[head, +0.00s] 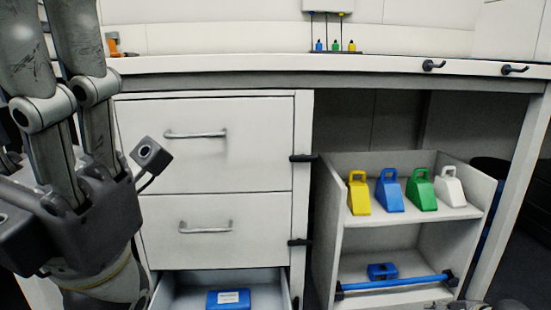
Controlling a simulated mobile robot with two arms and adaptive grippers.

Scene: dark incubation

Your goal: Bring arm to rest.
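My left arm and gripper (82,130) fill the left side of the head view, close to the camera. Two thick grey, scratched fingers point up from a dark body, and their tips run out of the top of the picture. They stand side by side in front of the white drawer cabinet. I see nothing held, but the tips are hidden, so I cannot tell whether it is open or shut. A small grey piece shows at the bottom right edge and may be part of my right arm. I cannot make out my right gripper.
The lower drawer (175,290) is pulled open with a blue box (228,299) inside. Right of it, an open shelf unit (328,235) holds yellow, blue, green and white handled blocks (422,190). Below lie a blue block (382,271) and a blue bar (395,284). The white counter (250,63) runs above.

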